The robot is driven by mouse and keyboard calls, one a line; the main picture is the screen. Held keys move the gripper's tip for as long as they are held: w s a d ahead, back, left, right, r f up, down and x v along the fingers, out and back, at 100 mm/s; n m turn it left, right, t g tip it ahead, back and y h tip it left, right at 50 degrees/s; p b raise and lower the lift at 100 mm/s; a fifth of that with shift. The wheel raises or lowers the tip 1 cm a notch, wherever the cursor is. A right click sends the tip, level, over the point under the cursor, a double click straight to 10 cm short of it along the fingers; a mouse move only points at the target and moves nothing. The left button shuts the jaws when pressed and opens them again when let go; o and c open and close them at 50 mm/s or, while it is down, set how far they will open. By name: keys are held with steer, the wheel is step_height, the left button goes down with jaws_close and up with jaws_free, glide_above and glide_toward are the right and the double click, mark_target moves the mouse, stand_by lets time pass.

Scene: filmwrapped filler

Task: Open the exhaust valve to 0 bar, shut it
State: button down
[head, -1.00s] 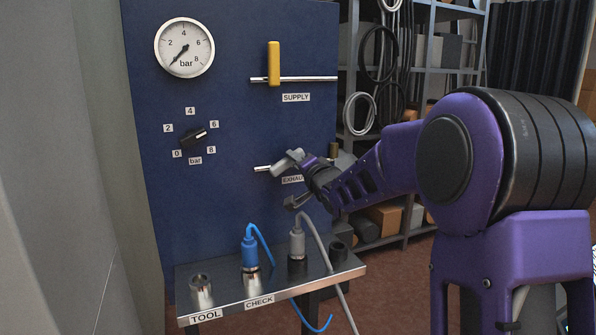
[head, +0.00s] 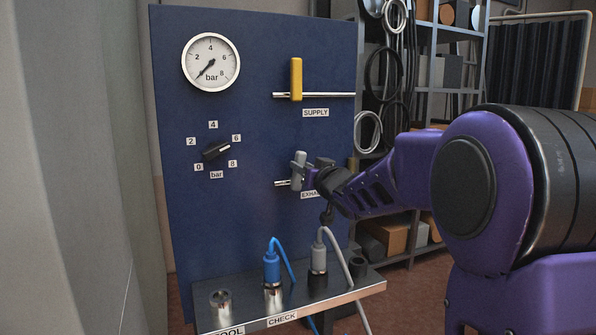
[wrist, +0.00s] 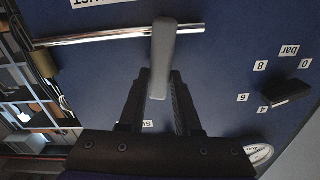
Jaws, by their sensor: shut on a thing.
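The grey exhaust valve handle (head: 299,168) stands nearly upright across its short horizontal pipe (head: 282,183) on the blue panel. My gripper (head: 311,175) is shut on this handle from the right and partly hides the EXHAUST label (head: 308,195). In the wrist view the handle (wrist: 163,50) lies across the pipe (wrist: 105,35), its lower end between my gripper's fingers (wrist: 159,84). The round gauge (head: 211,62) has its needle at the lower left, around 0 bar.
The yellow supply handle (head: 296,79) stands upright across its pipe above. A black selector knob (head: 216,150) is at left, pointing toward the upper right. Below, a metal shelf (head: 345,297) holds a blue plug (head: 272,266) and a grey plug (head: 319,255) with hoses.

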steer(key=shift+s+a+r+n+b, duration=0.15)
steer(key=shift+a+n+b, duration=0.2)
steer(key=shift+n, duration=0.65)
steer(key=shift+a, duration=0.1)
steer(key=c, duration=0.6)
jaws_free()
